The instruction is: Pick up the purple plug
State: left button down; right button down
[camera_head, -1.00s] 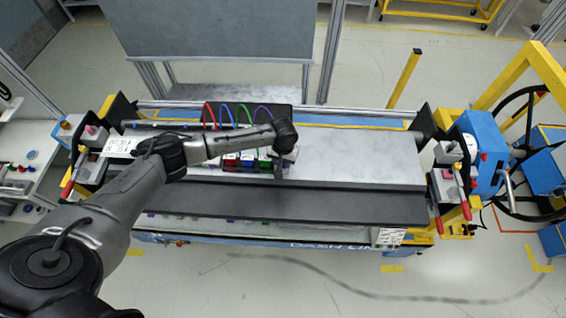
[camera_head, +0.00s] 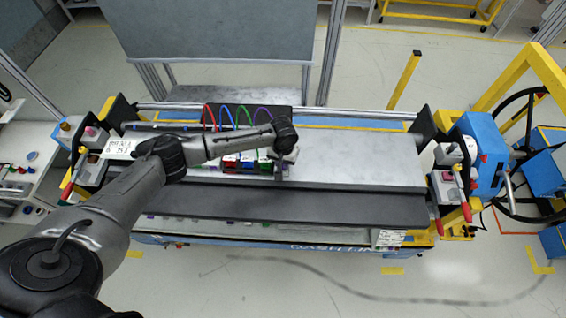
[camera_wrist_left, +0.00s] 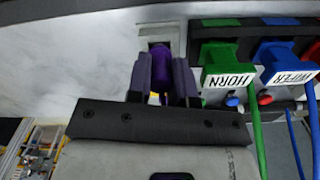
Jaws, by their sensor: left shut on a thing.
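The purple plug (camera_wrist_left: 158,72) is in the left wrist view, between the two fingers of my left gripper (camera_wrist_left: 161,82). The fingers are shut on its sides. Its far end meets a pale grey block or socket (camera_wrist_left: 160,35); I cannot tell whether it is seated there. In the head view my left gripper (camera_head: 281,170) points down at the right end of the row of coloured connectors, and the arm's end hides the plug. My right gripper is in neither view.
A green HORN connector (camera_wrist_left: 227,65) and a blue WIPER connector (camera_wrist_left: 283,60) sit close to the right of the gripper in the wrist view. Coloured cables, including a purple one (camera_head: 263,110), arch behind the row. The grey panel (camera_head: 360,160) to the right is clear.

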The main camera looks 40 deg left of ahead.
pick_arm(q)
notch_tip(320, 180, up, 4)
jog(key=shift+f+b, duration=0.2)
jog(key=shift+b, duration=0.2)
jog(key=w+d+r+b, duration=0.2)
jog(key=d+r, duration=0.5)
jog(key=d, duration=0.4)
jog(key=shift+w, duration=0.7)
jog(key=shift+d+f, duration=0.1)
jog(key=shift+f, duration=0.55)
jog(key=shift+p, duration=0.35)
